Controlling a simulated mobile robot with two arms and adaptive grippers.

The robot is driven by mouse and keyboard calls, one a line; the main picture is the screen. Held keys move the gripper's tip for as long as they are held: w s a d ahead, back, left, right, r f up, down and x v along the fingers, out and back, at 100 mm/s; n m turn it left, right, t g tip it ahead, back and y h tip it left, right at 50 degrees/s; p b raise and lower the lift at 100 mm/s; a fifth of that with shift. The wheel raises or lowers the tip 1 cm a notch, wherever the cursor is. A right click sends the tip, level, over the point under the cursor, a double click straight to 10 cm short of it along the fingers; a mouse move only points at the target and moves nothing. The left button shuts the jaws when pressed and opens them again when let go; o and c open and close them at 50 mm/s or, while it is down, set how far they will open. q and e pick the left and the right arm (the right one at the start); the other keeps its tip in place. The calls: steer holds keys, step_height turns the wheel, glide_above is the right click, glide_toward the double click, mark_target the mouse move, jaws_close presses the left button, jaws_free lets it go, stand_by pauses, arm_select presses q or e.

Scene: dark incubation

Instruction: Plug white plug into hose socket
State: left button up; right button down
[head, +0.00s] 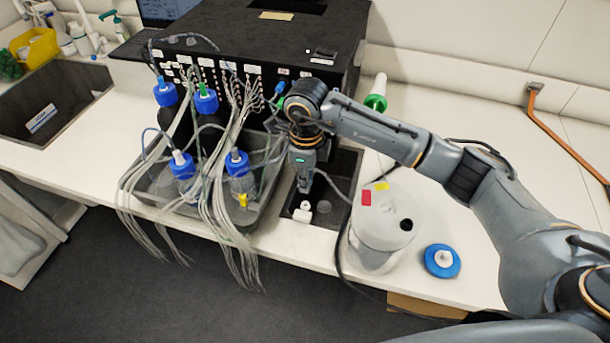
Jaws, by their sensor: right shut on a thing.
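My right gripper (304,190) points straight down over a dark tray at the front of the bench. It is shut, and a small white piece, which looks like the white plug (305,205), shows right at its fingertips. A white block (302,216) lies just below, at the tray's front edge; I cannot tell whether it touches the plug. I cannot make out the hose socket for certain. A thin dark hose (340,235) runs down beside the white canister. My left gripper is not in view.
A white canister (380,225) with red and yellow labels stands right of the gripper. A blue cap (441,261) lies farther right. A dark tray (262,201) with blue-capped bottles and many loose tubes is left. A black box (250,45) stands behind. The right bench is mostly clear.

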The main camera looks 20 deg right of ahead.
steer(key=shift+f, duration=0.1)
steer(key=shift+w+f, duration=0.15)
steer(key=shift+f, duration=0.05)
steer(key=shift+w+f, duration=0.1)
steer(key=shift+f, duration=0.2)
step_height(320, 180, down, 2)
steer(key=shift+b, duration=0.85)
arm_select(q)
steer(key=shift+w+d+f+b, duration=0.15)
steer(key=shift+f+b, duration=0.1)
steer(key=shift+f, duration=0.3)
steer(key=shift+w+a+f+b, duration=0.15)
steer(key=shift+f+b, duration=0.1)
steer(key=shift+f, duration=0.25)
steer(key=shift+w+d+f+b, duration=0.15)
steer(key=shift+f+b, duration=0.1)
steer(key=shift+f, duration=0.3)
arm_select(e)
steer(key=shift+f, duration=1.4)
arm_select(q)
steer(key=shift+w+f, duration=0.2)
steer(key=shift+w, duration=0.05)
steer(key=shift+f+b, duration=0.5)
steer(key=shift+b, duration=0.2)
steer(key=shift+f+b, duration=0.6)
steer(key=shift+b, duration=0.05)
arm_select(e)
steer(key=shift+f, duration=0.65)
